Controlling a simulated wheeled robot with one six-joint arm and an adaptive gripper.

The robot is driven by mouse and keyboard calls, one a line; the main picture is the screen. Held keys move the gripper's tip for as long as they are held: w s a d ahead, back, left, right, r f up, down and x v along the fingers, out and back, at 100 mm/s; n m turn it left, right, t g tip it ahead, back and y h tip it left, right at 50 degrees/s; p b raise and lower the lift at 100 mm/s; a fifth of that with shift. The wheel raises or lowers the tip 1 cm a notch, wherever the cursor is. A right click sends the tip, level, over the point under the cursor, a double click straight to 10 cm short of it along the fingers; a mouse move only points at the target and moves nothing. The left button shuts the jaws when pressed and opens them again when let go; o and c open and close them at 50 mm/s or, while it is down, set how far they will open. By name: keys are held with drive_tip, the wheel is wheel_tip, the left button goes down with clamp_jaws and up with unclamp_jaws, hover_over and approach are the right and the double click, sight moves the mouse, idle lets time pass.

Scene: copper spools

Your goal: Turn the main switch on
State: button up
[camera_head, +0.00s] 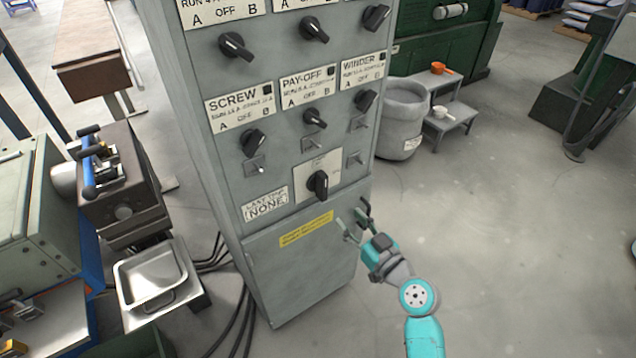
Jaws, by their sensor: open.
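The grey control cabinet (269,208) stands upright in the middle of the view. A larger black rotary switch (318,185) sits on a pale plate low on its front, below the rows of labelled selector knobs; it looks like the main switch. Its knob stands roughly upright, and the plate's lettering is too small to read. My gripper (353,222) is open and empty, below and to the right of this switch, by the cabinet's lower right edge. It appears apart from the switch; whether it touches the cabinet I cannot tell.
Selector knobs marked SCREW (253,141), PAY-OFF (315,118) and WINDER (365,100) sit above. A steel tray (150,280) and machinery are at left. A grey bin (402,118) and a small step stand (447,122) are behind right. The floor (510,230) at right is clear.

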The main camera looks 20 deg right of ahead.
sight(325, 188)
drive_tip(key=x, duration=0.4)
drive_tip(key=r+x, duration=0.1)
drive_tip(key=x, duration=0.7)
drive_tip(key=shift+w+r, duration=0.15)
drive_tip(key=shift+r, duration=0.1)
drive_tip(key=shift+c, duration=0.3)
clamp_jaws()
